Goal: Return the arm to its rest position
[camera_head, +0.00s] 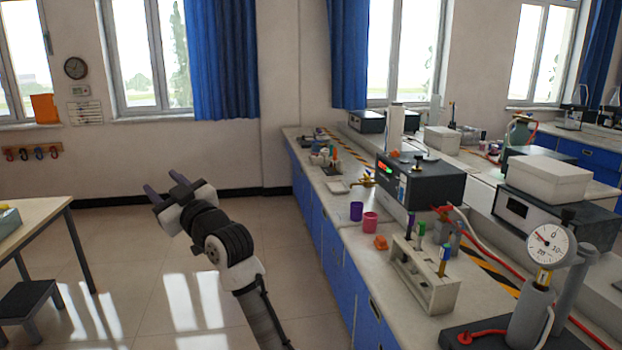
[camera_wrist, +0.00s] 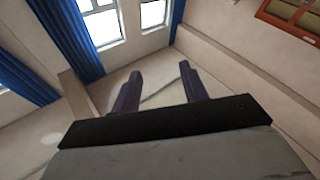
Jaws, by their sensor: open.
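My gripper (camera_head: 165,186) is raised in the air over the tiled floor, left of the lab bench in the head view. Its two dark purple-grey fingers point up and to the left, spread apart, with nothing between them. In the wrist view my gripper (camera_wrist: 160,88) also shows as open and empty, with the wall and floor behind the fingers. My arm is bent and stands apart from the bench and the table.
A table (camera_head: 45,212) and stool (camera_head: 25,297) stand left. The floor between is clear.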

